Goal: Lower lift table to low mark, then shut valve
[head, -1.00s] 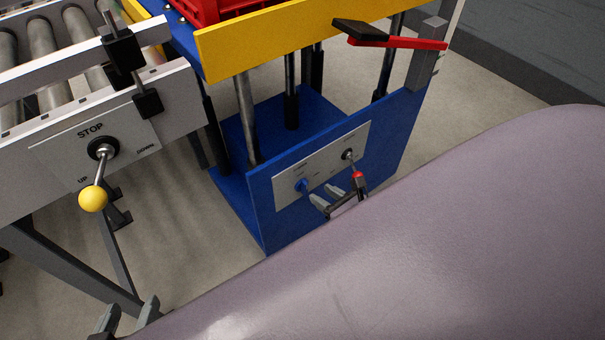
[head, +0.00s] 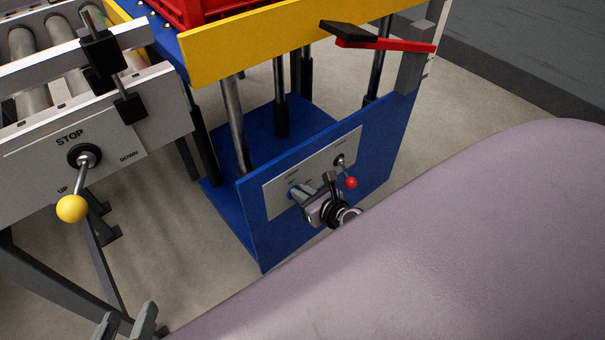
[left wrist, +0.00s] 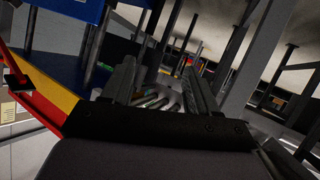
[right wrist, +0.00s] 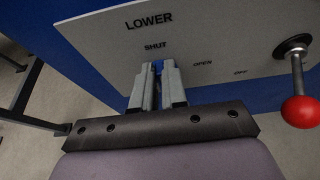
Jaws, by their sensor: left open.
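The lift table has a yellow-edged top (head: 290,47) on dark posts above a blue base (head: 330,210). On the base, a grey panel (head: 275,187) carries a blue valve handle (right wrist: 158,68) and a red-knobbed lever (head: 350,183). The lever also shows in the right wrist view (right wrist: 302,112). My right gripper (right wrist: 158,82) is closed on the blue handle, just below the word SHUT; its fingers hide most of the handle. It also shows in the head view (head: 298,192). My left gripper (head: 128,325) is open and empty at the bottom left. I cannot make out a low mark.
A roller conveyor (head: 45,60) stands at the left. Its side has a yellow-knobbed lever (head: 72,208) marked STOP, UP and DOWN, hanging near UP. A red crate (head: 205,10) sits on the table top. A red bar (head: 390,45) with a black end juts from a grey post.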

